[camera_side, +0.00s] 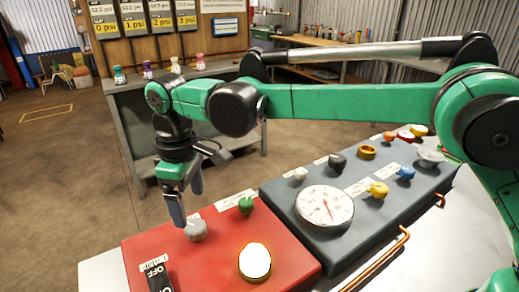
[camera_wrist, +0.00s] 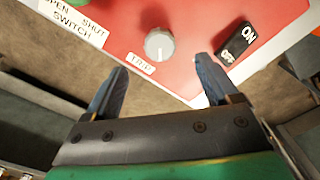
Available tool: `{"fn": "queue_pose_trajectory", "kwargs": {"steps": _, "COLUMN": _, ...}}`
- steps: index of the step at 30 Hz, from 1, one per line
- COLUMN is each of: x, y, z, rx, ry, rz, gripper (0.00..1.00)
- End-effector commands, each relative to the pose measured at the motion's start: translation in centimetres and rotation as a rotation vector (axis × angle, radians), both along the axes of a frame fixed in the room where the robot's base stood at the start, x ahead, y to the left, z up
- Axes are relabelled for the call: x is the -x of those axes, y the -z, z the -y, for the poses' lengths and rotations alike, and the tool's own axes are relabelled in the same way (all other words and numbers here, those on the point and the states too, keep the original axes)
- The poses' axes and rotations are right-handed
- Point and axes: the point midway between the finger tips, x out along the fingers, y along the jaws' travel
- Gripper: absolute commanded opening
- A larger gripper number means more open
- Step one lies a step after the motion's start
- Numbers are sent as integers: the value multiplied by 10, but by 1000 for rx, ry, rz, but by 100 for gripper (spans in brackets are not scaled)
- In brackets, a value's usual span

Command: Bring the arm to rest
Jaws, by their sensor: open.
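My green arm reaches in from the right in the side view. A black on/off rocker switch (camera_wrist: 235,46) is to the right of the knob, near the right fingertip in the picture.
A round lit white button (camera_side: 254,262) and a green knob (camera_side: 246,205) are on the red panel. A dark panel (camera_side: 340,238) beside it carries a dial gauge (camera_side: 324,207) and several coloured knobs. A copper pipe (camera_side: 385,258) runs along the front. A grey bench (camera_side: 128,107) with small bottles stands behind.

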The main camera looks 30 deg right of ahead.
Motion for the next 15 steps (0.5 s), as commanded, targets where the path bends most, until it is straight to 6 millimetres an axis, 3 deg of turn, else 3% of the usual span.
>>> {"fn": "queue_pose_trajectory", "kwargs": {"steps": 5, "x": -1, "y": -14, "z": 23, "rx": -24, "ry": 68, "rz": 39, "gripper": 81}}
{"fn": "queue_pose_trajectory", "kwargs": {"steps": 11, "x": 10, "y": -44, "z": 87, "rx": -91, "ry": 261, "rz": 160, "gripper": 81}}
{"fn": "queue_pose_trajectory", "kwargs": {"steps": 15, "x": 30, "y": -54, "z": 133, "rx": -140, "ry": 406, "rz": 258, "gripper": 81}}
